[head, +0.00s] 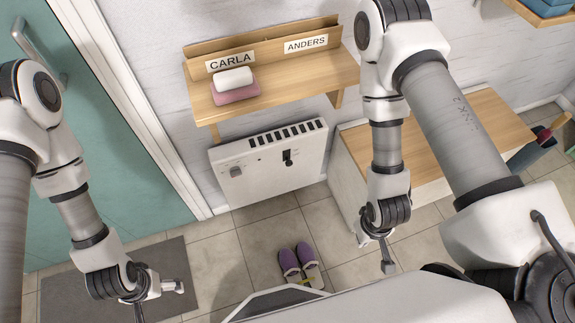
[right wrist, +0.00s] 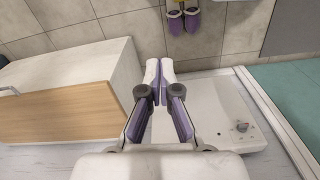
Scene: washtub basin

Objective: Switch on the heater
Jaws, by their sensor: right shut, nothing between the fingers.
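The heater (head: 262,178) is a white panel low on the wall below a wooden shelf, with dark slots along its top. A round grey knob (head: 236,171) and a dark switch (head: 288,157) sit on its front. In the right wrist view the heater (right wrist: 205,115) lies right of the fingers, with its knob (right wrist: 241,127) at its far right. My right gripper (head: 387,267) is shut and empty, in front and to the right of the heater; its fingertips (right wrist: 159,70) show together in the wrist view. My left gripper (head: 178,286) hangs over the mat, apart from the heater; its opening is unclear.
A wood-topped cabinet (head: 440,142) stands right of the heater. Purple slippers (head: 299,262) lie on the tiles. A teal door (head: 100,180) and grey mat (head: 75,290) are at left.

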